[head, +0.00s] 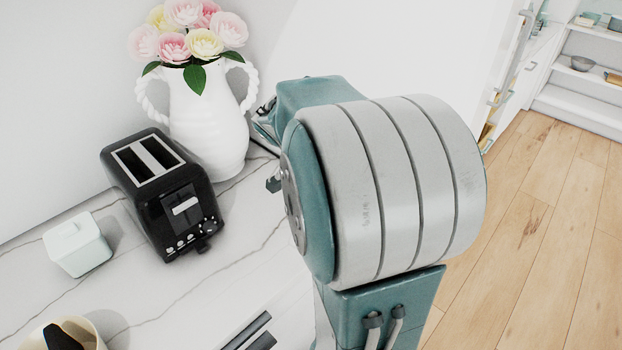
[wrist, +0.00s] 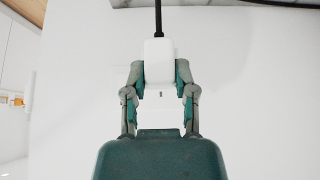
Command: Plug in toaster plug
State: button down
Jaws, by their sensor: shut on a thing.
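My gripper (wrist: 160,74) shows in the wrist view, its two fingers closed on the sides of a white plug (wrist: 158,52). A black cord (wrist: 158,17) runs from the plug to the top edge of the picture. A pale surface lies behind the plug, with a small dark mark just below it; I cannot tell whether this is a socket or whether the plug touches it. In the head view the black toaster (head: 165,195) stands upright on the marble counter, left of my arm. My arm hides the plug there.
A white vase (head: 205,120) with pink and yellow flowers stands behind the toaster, close to my arm. A small white-green box (head: 77,245) and a cream container (head: 85,338) sit to the left on the counter (head: 235,265). Wooden floor lies at right.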

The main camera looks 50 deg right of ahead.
jog(key=shift+d+r, duration=0.15)
jog(key=shift+d, duration=0.1)
jog(key=shift+d, duration=2.8)
jog(key=shift+d, duration=0.55)
dwell(0.5)
jog(key=shift+c, duration=1.7)
grip_release()
jog(key=shift+r, duration=0.1)
